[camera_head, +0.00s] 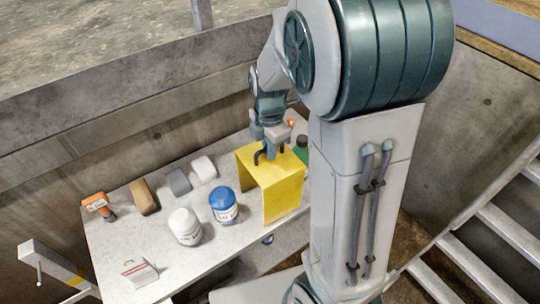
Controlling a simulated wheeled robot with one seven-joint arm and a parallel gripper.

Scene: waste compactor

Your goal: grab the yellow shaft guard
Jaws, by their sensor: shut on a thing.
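The yellow shaft guard (283,196) stands on the right part of the light grey table. It is a bent yellow plate with a flat top and upright sides, and a dark handle shows on its top. My gripper (270,154) is directly above the guard's top, pointing down, and is shut on the guard at the handle. The fingertips are small in this view, and part of the handle is hidden behind them. I cannot tell whether the guard's lower edges touch the table.
On the table (125,238), left of the guard, are a blue-lidded jar (224,205), a white-lidded jar (185,226), several small blocks, an orange tool (98,204) and a small white box (139,272). A green item (301,146) is behind the guard. Stairs (500,235) are at right.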

